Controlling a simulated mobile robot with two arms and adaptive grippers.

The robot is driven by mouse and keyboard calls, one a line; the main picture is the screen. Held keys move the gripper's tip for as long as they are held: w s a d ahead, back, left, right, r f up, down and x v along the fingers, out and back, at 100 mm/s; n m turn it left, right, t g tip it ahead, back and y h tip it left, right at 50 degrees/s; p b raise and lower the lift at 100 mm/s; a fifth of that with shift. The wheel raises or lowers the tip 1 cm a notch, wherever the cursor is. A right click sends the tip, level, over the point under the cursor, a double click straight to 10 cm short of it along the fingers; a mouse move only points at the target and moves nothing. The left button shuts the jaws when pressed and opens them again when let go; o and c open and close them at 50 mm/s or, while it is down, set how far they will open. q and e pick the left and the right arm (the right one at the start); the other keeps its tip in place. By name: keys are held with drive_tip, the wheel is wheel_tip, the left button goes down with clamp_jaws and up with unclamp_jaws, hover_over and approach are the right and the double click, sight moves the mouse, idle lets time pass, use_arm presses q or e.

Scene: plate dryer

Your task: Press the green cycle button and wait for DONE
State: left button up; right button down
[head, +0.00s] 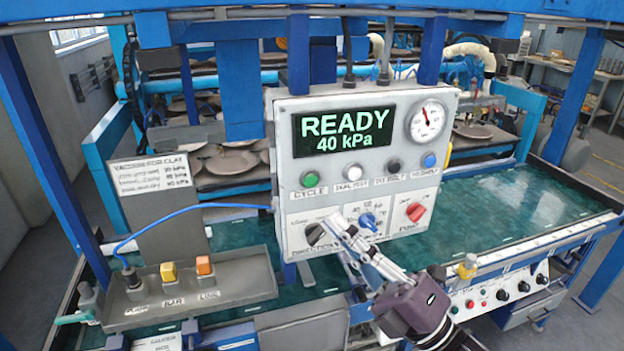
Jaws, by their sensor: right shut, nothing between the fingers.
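The green cycle button (309,179) is on the left of the button row of the white control box (285,214), above a label reading CYCLE. The display (344,132) above it reads READY 40 kPa in green. My right gripper (335,226) is shut and empty, in front of the lower part of the box, below and right of the green button. In the picture its fingertips overlap the area beside the black knob (315,234); I cannot tell whether they touch the box. My left gripper is not in view.
White, black and blue buttons sit right of the green one. A blue knob (367,221) and red knob (416,212) are below. A gauge (427,120) is at upper right. A grey tray (240,278) and sign (150,174) stand left. Blue posts frame the machine.

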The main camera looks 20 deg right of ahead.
approach(310, 180)
drive_tip(key=w+a+r, duration=0.1)
drive_tip(key=a+r, duration=0.3)
drive_tip(key=shift+w+r+b, duration=0.15)
drive_tip(key=shift+w+b, duration=0.15)
drive_tip(key=shift+w, duration=0.55)
idle(0.9)
drive_tip(key=shift+w, duration=0.45)
drive_tip(key=shift+w, duration=0.45)
idle(0.6)
drive_tip(key=shift+s, duration=0.95)
